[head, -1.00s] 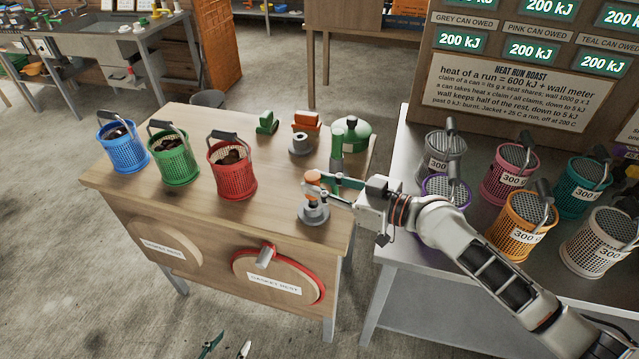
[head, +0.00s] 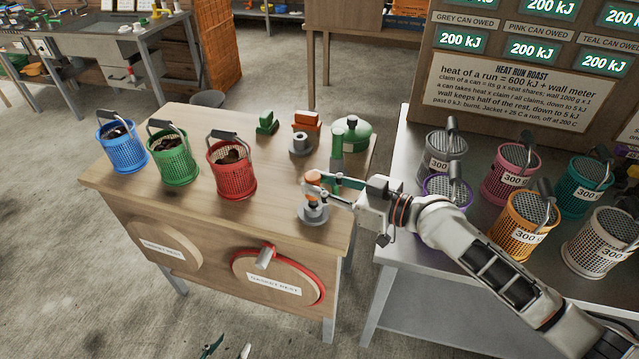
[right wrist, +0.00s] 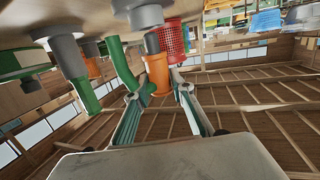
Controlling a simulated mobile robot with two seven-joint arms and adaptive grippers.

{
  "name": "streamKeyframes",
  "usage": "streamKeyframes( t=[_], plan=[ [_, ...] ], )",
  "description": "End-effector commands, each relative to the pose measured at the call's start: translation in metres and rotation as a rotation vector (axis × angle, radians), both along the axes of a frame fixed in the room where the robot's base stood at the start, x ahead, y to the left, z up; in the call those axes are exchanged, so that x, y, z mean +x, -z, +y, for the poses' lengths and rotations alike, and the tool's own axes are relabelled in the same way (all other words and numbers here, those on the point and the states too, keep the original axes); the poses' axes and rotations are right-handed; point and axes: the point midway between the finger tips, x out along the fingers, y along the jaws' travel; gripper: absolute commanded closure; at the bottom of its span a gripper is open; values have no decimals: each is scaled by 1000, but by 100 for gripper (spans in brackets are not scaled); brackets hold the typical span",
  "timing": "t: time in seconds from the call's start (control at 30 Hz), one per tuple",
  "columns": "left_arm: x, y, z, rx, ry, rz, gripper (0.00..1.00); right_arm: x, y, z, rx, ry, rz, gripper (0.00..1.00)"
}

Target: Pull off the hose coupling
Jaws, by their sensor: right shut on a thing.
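The orange hose coupling (head: 313,176) stands upright over a round grey base (head: 313,214) near the right front of the wooden table. My right gripper (head: 322,187) reaches in from the right and is shut on the coupling. In the right wrist view the orange coupling (right wrist: 158,75) sits between the two fingers, with a grey stub (right wrist: 152,43) next to it. Whether the coupling is still seated on the base is hard to tell. My left gripper (head: 228,349) shows only its two fingertips at the bottom edge. They are apart, with nothing seen between them.
Blue (head: 122,150), green (head: 172,158) and red (head: 231,172) baskets stand on the table's left half. A green cylinder (head: 337,148), green tank (head: 358,139) and orange block (head: 306,121) stand behind the coupling. Several mesh cans fill the metal bench (head: 400,238) at right.

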Motion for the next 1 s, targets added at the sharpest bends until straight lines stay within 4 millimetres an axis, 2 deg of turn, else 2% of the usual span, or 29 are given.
streamKeyframes(
  t=[0.37,1.0],
  plan=[
    [0,1,0,0,0,0,60,0,0,0,2,0,-1,100],
    [-5,17,0,0,0,14,60,0,14,0,2,1,-1,100]
  ],
)
